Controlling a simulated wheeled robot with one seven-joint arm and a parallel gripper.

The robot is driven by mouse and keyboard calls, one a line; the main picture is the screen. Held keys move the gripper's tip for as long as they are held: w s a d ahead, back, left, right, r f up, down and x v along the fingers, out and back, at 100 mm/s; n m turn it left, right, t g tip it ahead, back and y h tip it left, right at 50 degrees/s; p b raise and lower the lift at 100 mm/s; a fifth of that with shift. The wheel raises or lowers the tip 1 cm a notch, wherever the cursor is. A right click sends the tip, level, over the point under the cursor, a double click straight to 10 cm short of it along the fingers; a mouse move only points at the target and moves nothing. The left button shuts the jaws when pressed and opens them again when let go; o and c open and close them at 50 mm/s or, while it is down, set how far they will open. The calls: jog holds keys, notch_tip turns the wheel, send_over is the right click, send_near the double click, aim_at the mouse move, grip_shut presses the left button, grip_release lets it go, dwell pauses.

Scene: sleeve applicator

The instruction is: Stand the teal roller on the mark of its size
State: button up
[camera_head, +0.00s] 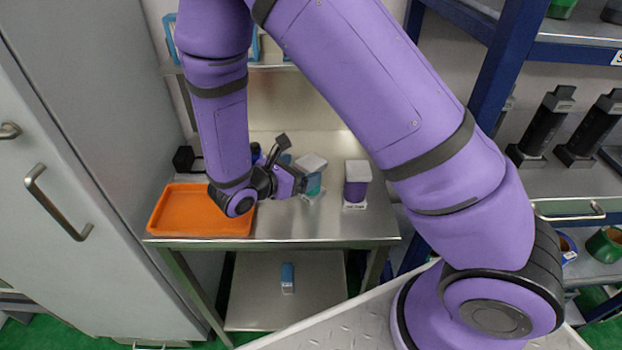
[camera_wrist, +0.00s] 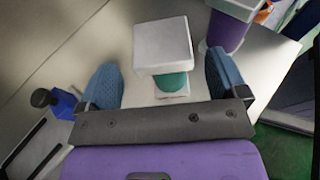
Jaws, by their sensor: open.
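The teal roller (camera_head: 314,184) has a square white block on its top end and stands upright on the metal table. In the wrist view the teal roller (camera_wrist: 173,82) shows below that white block (camera_wrist: 163,45), with a white plate (camera_wrist: 172,95) at its foot. Whether the plate is a mark or part of the roller I cannot tell. My gripper (camera_head: 296,180) is beside it, low over the table. In the wrist view my gripper (camera_wrist: 162,75) is open, one blue finger on each side of the roller, with gaps visible. The gripper partly hides the roller's foot.
A purple roller (camera_head: 357,190) with a white top stands close on the right, on a labelled white plate (camera_head: 354,206). An orange tray (camera_head: 200,212) lies on the left of the table. A blue bottle (camera_wrist: 62,103) stands behind my gripper. The table's front right is clear.

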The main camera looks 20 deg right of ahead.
aim_at(311, 161)
jog(key=x, duration=0.4)
jog(key=shift+s+d, duration=0.1)
jog(key=shift+d, duration=0.15)
jog(key=c, duration=1.7)
jog(key=shift+r, duration=0.25)
